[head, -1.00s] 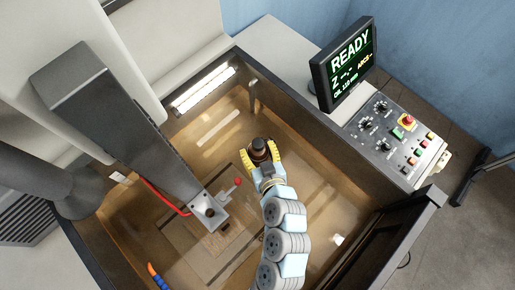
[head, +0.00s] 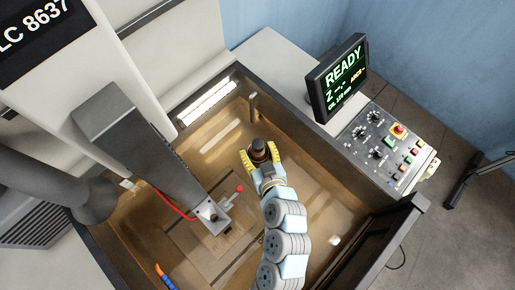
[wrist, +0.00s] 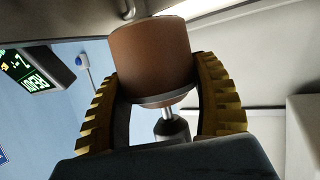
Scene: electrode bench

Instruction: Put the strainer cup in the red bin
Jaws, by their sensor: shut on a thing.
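The strainer cup (wrist: 150,62) is a brown cylinder with a dark grey band in the wrist view. I see no mesh or holes on it. My gripper (head: 261,158) has its yellow ribbed fingers on both sides of it. In the head view the held cup (head: 259,148) looks dark from above, over the tank. A metal stem with a dark collar (wrist: 171,125) shows by the cup in the wrist view; I cannot tell if they are joined. The red bin is in neither view.
The brown-floored tank (head: 222,155) has dark raised walls. A grey machine head (head: 135,140) with a red cable stands left of my gripper. A thin post (head: 253,106) stands beyond it. The monitor (head: 338,76) and control panel (head: 390,143) are at the right.

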